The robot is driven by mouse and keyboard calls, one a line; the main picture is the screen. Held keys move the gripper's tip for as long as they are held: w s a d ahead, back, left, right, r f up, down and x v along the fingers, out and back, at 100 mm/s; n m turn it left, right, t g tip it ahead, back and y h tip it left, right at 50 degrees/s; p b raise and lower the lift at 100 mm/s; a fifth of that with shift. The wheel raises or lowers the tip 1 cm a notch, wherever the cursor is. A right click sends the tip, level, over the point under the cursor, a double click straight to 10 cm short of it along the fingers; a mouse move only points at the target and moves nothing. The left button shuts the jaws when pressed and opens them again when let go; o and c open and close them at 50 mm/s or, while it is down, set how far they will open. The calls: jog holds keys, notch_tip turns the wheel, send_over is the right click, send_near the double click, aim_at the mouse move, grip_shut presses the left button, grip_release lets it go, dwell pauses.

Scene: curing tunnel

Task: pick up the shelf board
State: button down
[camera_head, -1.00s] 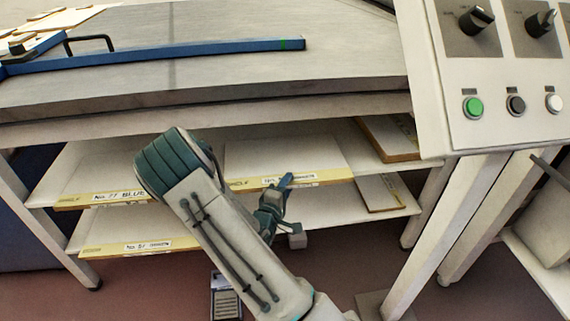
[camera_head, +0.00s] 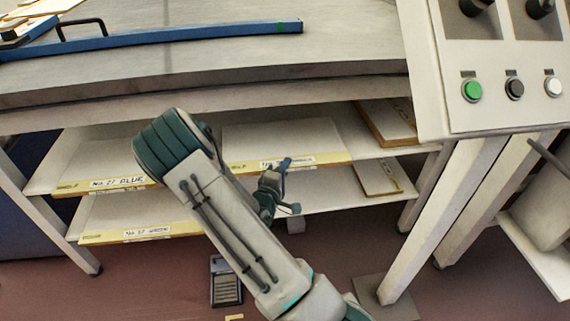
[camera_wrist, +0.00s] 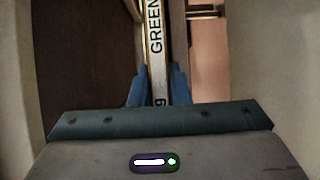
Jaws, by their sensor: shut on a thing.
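The shelf board (camera_head: 280,136) is a pale panel with a yellow front edge and a white label, at the middle of the upper shelf level under the table. My gripper (camera_head: 286,163) is at its front edge, partly covering the label. In the wrist view the board's edge (camera_wrist: 156,60) runs upright between the two blue fingers of my gripper (camera_wrist: 159,88), which are shut on it; its label reads "GREEN". My forearm hides part of the shelves to the left. In the head view the board still appears level with its shelf.
A similar board labelled "BLUE" (camera_head: 118,183) lies to the left, with another labelled board (camera_head: 147,232) below it. Wood-edged boards (camera_head: 388,122) lie to the right. A small dark device (camera_head: 226,282) is on the floor.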

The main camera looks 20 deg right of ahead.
jog(key=shift+r, duration=0.7)
jog(key=r, duration=0.1)
jog(key=r+p, duration=0.1)
jog(key=r, duration=0.1)
jog(key=shift+s+d+p, duration=0.2)
jog(key=shift+s+p, duration=0.05)
jog(key=shift+p, duration=0.15)
jog(key=s+d+r+p, duration=0.5)
jog(key=s+r+p, duration=0.1)
jog(key=s, duration=0.3)
jog(key=shift+d+r+p, duration=0.15)
jog(key=shift+d+p, duration=0.25)
jog(key=shift+p, duration=0.05)
jog(key=shift+s, duration=0.1)
